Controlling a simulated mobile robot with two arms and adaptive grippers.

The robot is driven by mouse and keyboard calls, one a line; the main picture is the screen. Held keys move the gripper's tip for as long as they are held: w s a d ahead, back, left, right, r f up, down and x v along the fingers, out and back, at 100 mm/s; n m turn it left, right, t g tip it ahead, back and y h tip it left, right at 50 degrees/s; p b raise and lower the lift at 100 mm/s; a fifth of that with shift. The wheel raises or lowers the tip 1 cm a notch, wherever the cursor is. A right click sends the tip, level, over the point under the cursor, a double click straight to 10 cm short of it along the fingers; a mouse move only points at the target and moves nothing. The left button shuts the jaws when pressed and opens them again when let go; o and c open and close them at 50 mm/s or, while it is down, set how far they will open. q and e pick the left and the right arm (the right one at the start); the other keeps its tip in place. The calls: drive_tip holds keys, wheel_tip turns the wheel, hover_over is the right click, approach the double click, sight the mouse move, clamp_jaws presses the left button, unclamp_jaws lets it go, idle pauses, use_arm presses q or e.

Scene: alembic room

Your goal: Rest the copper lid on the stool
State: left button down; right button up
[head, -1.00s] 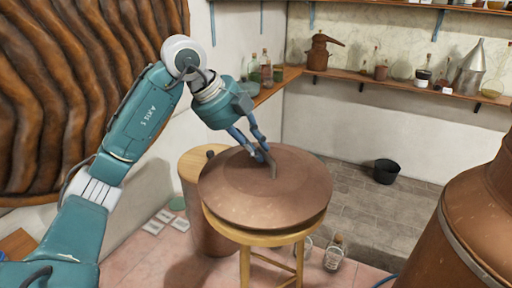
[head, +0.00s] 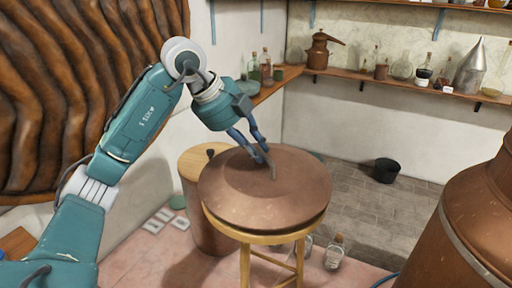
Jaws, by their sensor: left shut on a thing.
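The copper lid (head: 240,200) is a broad, shallow brown dome in the middle of the head view. It sits over the wooden stool (head: 246,237), whose round top and legs show below it. A dark gap shows under the lid's front rim, and I cannot tell whether the lid touches the stool top. My left gripper (head: 264,160) reaches in from the upper left and is shut on the lid's handle (head: 272,172) at the top centre. My right gripper is not in view.
A large copper vessel (head: 470,225) stands at the right. A copper container with a wooden top (head: 195,165) stands behind the stool at the left. Glass bottles (head: 334,252) stand on the floor beside the stool legs. A black bucket (head: 386,170) is farther back on open floor.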

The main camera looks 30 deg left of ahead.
use_arm(q)
drive_tip(key=shift+f, duration=0.2)
idle(0.7)
drive_tip(key=c, duration=1.6)
unclamp_jaws()
drive_tip(key=shift+f, duration=0.1)
drive_tip(key=v, duration=1.2)
drive_tip(key=shift+s, duration=0.1)
